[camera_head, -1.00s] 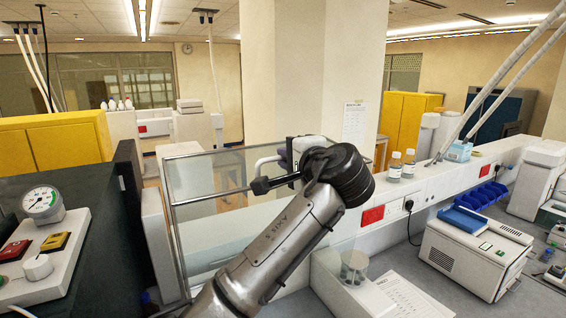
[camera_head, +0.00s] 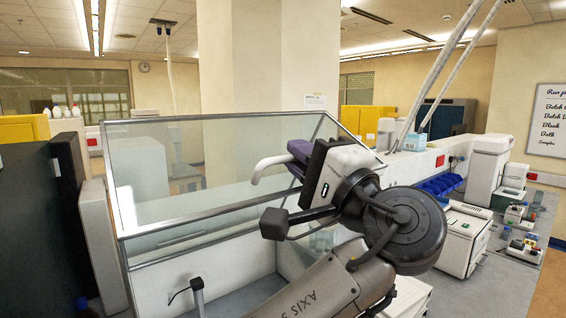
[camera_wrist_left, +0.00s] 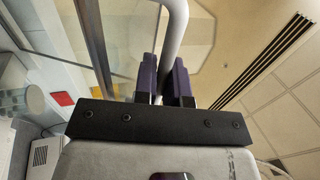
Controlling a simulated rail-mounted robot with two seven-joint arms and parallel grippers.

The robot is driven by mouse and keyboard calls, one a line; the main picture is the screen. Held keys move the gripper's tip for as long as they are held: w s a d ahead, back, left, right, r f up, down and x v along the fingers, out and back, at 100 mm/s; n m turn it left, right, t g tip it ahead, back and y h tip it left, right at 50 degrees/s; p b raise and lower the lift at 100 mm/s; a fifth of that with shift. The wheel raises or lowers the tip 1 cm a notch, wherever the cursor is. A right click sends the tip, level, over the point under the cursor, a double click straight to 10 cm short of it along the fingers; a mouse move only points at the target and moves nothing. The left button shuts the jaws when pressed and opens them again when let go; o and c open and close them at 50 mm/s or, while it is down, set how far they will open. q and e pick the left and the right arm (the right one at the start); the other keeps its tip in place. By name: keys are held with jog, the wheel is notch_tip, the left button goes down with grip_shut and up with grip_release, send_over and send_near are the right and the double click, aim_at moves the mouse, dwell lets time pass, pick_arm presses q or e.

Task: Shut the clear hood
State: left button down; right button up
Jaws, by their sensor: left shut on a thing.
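The clear hood (camera_head: 215,165), a glass pane set in a thin metal frame, is raised at a slant over a white-walled enclosure in the middle of the head view. Its pale bent handle (camera_head: 270,163) stands out from the frame. My left gripper (camera_head: 300,153) is shut on this handle, with its dark purple fingers around the bar. In the left wrist view the handle (camera_wrist_left: 174,32) runs between the two purple fingers of the gripper (camera_wrist_left: 167,82). The wrist hides the hood's right front corner. My right gripper is in neither view.
A dark cabinet (camera_head: 30,215) stands close on the left. A white bench instrument (camera_head: 465,238), blue bins (camera_head: 440,184) and small devices sit on the right-hand bench. A pillar (camera_head: 238,70) rises behind the hood. Inside the enclosure a short grey post (camera_head: 197,292) stands up.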

pick_arm(q)
jog(key=s+d+f+t+y+b, duration=0.1)
jog(key=s+d+f+b, duration=0.1)
jog(key=f+b, duration=0.3)
jog(key=shift+s+f, duration=0.2)
jog(key=shift+s, duration=0.5)
jog(key=shift+d, duration=0.1)
jog(key=c, duration=1.5)
grip_release()
jog(key=b+v, duration=0.2)
jog(key=v, duration=1.1)
jog(key=shift+s+d+f, duration=0.2)
jog(key=shift+s+f, duration=0.05)
jog(key=shift+s, duration=0.05)
